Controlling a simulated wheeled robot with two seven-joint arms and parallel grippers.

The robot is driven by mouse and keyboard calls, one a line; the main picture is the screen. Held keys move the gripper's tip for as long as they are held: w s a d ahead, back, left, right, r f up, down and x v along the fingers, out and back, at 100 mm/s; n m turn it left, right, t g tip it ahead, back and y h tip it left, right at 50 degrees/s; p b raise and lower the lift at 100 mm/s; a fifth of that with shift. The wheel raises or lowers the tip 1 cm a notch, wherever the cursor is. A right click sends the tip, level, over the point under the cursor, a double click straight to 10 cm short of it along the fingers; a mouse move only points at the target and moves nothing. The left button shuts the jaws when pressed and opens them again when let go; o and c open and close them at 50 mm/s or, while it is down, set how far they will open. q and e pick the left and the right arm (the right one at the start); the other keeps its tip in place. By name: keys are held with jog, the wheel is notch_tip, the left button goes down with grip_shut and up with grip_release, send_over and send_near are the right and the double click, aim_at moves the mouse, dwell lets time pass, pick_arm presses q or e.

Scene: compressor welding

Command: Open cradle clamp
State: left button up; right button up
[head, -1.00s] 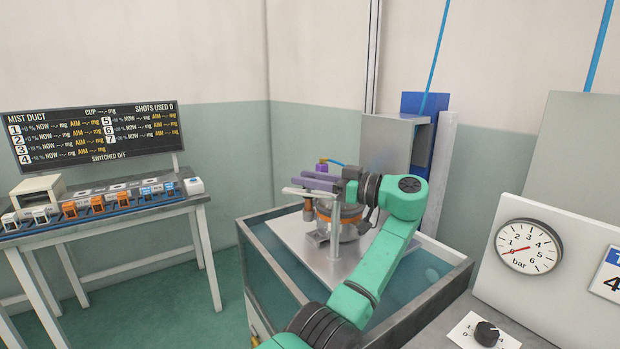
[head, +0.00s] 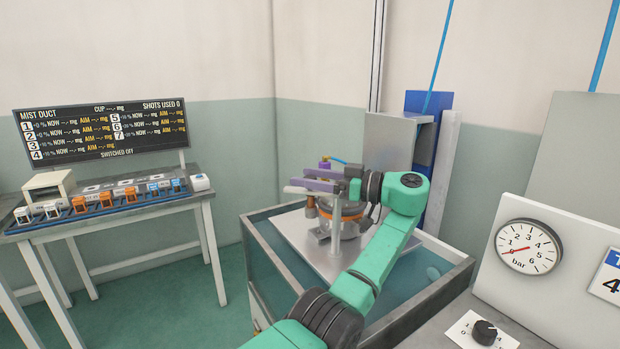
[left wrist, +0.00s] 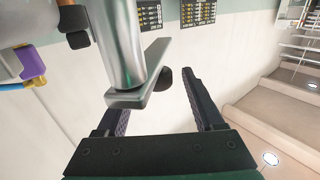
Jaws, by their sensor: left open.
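The cradle clamp (head: 336,224) is a pale metal post with a flat bar on top, standing in front of the round compressor body with an orange band (head: 349,222) on a metal plate. My left gripper (head: 308,179) is open, with its purple fingers just above and behind the clamp's bar. In the left wrist view, the clamp's post and flat bar (left wrist: 138,91) lie in front of my open left gripper (left wrist: 155,100). I cannot tell whether the fingers touch the bar. My right gripper is out of view.
The plate stands in a water tank (head: 268,268) with raised rims. A pressure gauge (head: 528,247) and a dial (head: 485,332) are at the right. A bench (head: 100,222) with small coloured parts and a display board (head: 102,130) are at the left.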

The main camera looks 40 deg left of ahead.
aim_at(316, 178)
pick_arm(q)
jog(key=shift+d, duration=0.1)
jog(key=v, duration=0.7)
jog(key=shift+d, duration=0.2)
jog(key=shift+f, duration=0.1)
dwell(0.5)
